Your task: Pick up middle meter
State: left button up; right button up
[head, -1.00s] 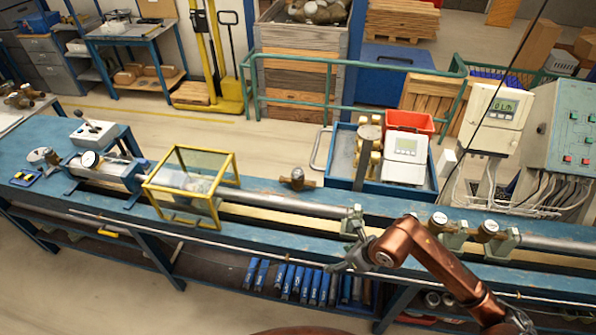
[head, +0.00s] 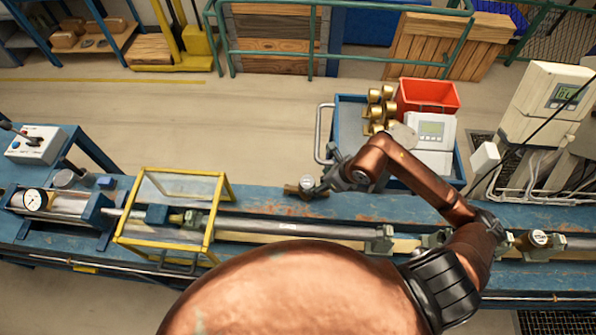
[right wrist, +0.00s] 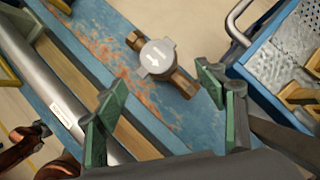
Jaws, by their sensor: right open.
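A brass meter (head: 305,187) with a round grey-white cap lies loose on the blue bench top, behind the long pipe, and it fits the middle meter. My right gripper (head: 334,182) is just right of the meter in the head view. In the right wrist view its green-padded fingers (right wrist: 165,110) are spread, with the meter beyond the fingertips and nothing between them. My left gripper is not in view.
A yellow-framed clear guard (head: 180,215) stands left of the meter. A blue tray (head: 350,125) behind holds brass fittings, a red bin (head: 428,96) and a white meter box (head: 432,133). Another meter (head: 538,240) sits in the line at right. Bare bench surrounds the loose meter.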

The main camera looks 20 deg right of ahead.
aim_at(309, 183)
jog(key=shift+w+f, duration=0.1)
jog(key=shift+w, duration=0.25)
jog(key=shift+w+f, duration=0.2)
jog(key=shift+f, duration=0.1)
jog(key=shift+w+a+f+p, duration=0.2)
jog(key=shift+a+f+p, duration=0.15)
jog(key=shift+f, duration=0.3)
jog(key=x, duration=0.2)
jog(key=p+x, duration=0.1)
jog(key=x, duration=0.1)
jog(key=shift+w+a+f, duration=0.1)
jog(key=shift+w+a, duration=0.05)
jog(key=shift+a, duration=0.15)
jog(key=shift+w+f, duration=0.1)
jog(key=shift+f, duration=0.25)
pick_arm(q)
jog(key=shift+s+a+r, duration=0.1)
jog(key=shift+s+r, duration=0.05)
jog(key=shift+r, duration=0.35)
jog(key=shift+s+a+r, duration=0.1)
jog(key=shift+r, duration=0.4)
pick_arm(e)
jog(key=c, duration=0.5)
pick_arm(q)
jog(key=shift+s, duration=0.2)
pick_arm(e)
grip_shut()
